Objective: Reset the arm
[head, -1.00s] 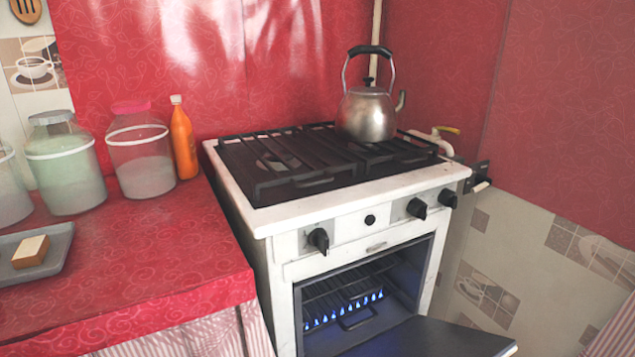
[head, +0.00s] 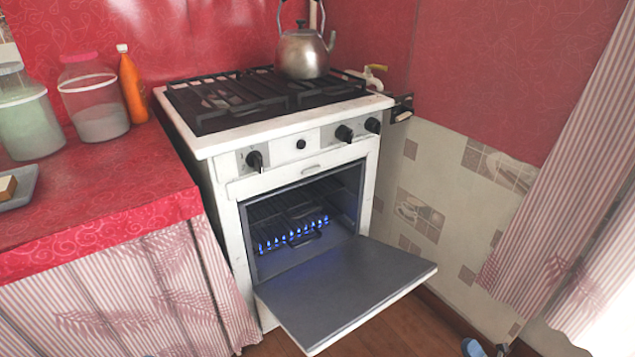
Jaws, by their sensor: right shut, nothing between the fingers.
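Only a small part of my right gripper (head: 486,348) shows at the bottom edge of the head view, right of the open oven door. It is a blue and grey piece low over the wooden floor. It is shut and holds nothing that I can see. Most of my right arm is cut off by the frame. My left gripper is not in view.
The white stove (head: 230,172) has its oven door (head: 345,290) folded down, with blue flames inside. A kettle (head: 302,55) stands on the grate. The red counter (head: 110,190) at left bears jars and an orange bottle (head: 132,85). Floor shows at bottom right.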

